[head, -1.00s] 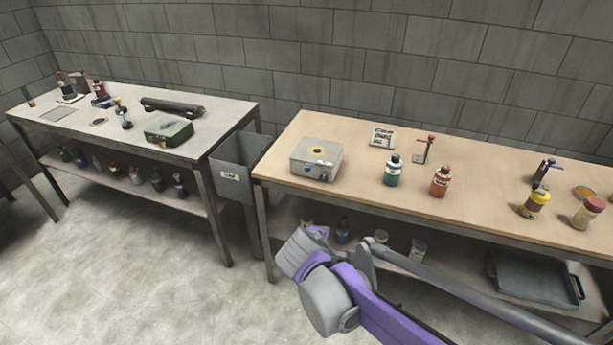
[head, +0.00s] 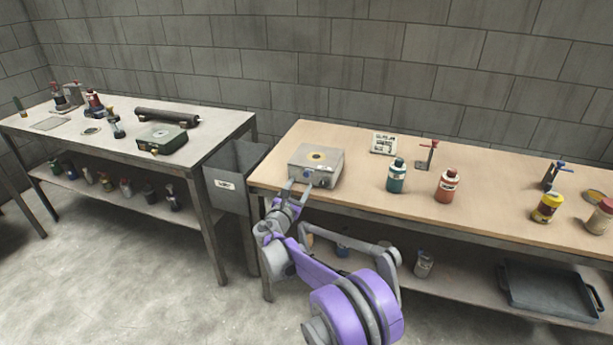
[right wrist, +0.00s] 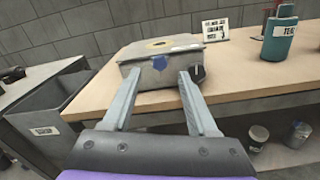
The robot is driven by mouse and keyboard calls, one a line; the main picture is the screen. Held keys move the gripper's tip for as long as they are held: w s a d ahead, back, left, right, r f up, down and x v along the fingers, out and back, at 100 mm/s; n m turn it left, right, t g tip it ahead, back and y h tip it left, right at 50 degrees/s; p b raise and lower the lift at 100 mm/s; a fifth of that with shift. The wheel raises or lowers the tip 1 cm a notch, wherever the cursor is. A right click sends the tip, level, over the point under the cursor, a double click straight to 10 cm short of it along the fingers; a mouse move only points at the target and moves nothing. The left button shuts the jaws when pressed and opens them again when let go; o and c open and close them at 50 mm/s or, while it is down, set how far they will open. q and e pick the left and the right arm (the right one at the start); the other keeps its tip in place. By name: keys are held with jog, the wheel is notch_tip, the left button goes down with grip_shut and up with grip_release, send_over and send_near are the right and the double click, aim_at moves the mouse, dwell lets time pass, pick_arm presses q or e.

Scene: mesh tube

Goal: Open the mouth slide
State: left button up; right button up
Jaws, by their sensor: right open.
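A grey metal box (head: 316,165) with a yellow ring around a dark spot on its top stands at the left end of the wooden bench. A small blue part (head: 308,173) sits on its front face; it also shows in the right wrist view (right wrist: 159,62). I cannot tell for sure which part is the mouth slide. My right gripper (head: 298,185) is open and empty in front of the box. In the right wrist view its two fingers (right wrist: 159,73) point at the box's front, with the blue part between their tips. Contact cannot be told. My left gripper is out of view.
The wooden bench (head: 370,183) also carries a teal bottle (head: 397,176), a red bottle (head: 447,184) and a printed card (head: 384,143). A grey bin (head: 229,181) stands at its left. Another table (head: 190,155) holds a green case (head: 162,138). Bench room between box and teal bottle is clear.

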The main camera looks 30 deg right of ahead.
aim_at(306, 175)
jog(key=x, duration=0.7)
jog(key=shift+d, duration=0.1)
grip_shut()
dwell(1.2)
